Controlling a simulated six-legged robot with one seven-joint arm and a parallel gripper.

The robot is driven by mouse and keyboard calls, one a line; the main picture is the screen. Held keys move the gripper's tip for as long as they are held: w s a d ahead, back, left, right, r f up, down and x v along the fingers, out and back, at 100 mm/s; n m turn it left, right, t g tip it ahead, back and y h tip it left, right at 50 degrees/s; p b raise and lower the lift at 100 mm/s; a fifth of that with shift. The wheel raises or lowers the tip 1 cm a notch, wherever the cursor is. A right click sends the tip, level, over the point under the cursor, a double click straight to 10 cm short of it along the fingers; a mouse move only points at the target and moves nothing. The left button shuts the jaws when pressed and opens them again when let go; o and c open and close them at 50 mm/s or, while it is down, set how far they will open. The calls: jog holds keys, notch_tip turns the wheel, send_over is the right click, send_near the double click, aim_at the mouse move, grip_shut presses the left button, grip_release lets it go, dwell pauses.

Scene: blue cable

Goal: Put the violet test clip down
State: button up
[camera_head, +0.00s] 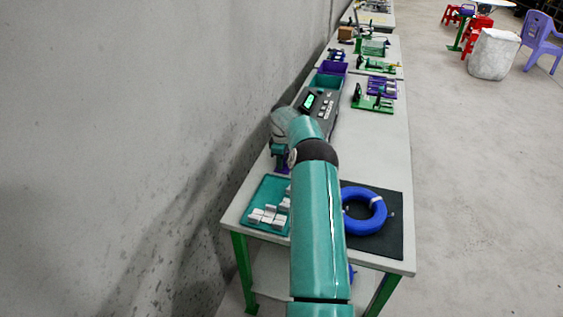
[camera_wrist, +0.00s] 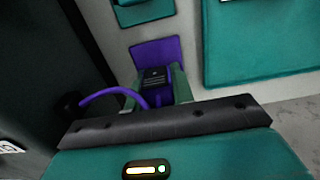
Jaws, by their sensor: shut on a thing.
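My gripper (camera_wrist: 155,80) is shut on the violet test clip (camera_wrist: 157,98), whose violet body shows only in part between the fingers in the wrist view. A violet lead arcs from the clip to a dark round end at the left. A violet flat piece (camera_wrist: 155,50) shows just past the fingertips; I cannot tell if it belongs to the clip or lies beneath it. In the head view my gripper (camera_head: 279,149) is small and partly hidden by my arm, low over the bench's left side, with violet below it. Contact with the bench cannot be told.
A dark meter (camera_head: 318,104) with a green display stands behind my arm. A teal tray (camera_head: 251,222) with white blocks lies at the front left. A blue cable coil (camera_head: 364,210) lies on a black mat (camera_head: 393,236). A wall borders the bench at left.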

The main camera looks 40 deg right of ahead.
jog(key=shift+f, duration=0.25)
